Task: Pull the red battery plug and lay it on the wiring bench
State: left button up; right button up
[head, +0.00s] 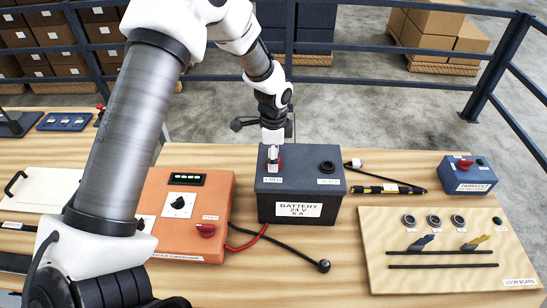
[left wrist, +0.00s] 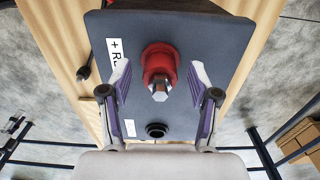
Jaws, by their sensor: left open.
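The dark grey battery (head: 300,190), labelled 24 V, stands on the light wooden bench (head: 405,165). A red plug (left wrist: 160,62) with a metal hex tip sits on the battery top by the "+" label. In the head view my left gripper (head: 273,155) is over this plug and hides most of it. In the left wrist view my left gripper (left wrist: 160,92) is open, with one finger on each side of the plug and visible gaps to both. The black terminal (left wrist: 157,130) is beside it on the same top. My right gripper is not in view.
An orange charger box (head: 215,190) stands left of the battery. A black lead (head: 290,248) and a red lead lie in front. A loom board (head: 430,280) and a blue box (head: 467,175) are to the right. A striped black-yellow bar (head: 385,189) lies between.

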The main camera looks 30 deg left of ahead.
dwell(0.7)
pick_arm(q)
grip_shut()
jog(key=shift+w+r+p, duration=0.1)
jog(key=shift+r+p, duration=0.25)
jog(key=shift+p, duration=0.05)
jog(key=shift+r+p, duration=0.3)
jog(key=shift+r, duration=2.4)
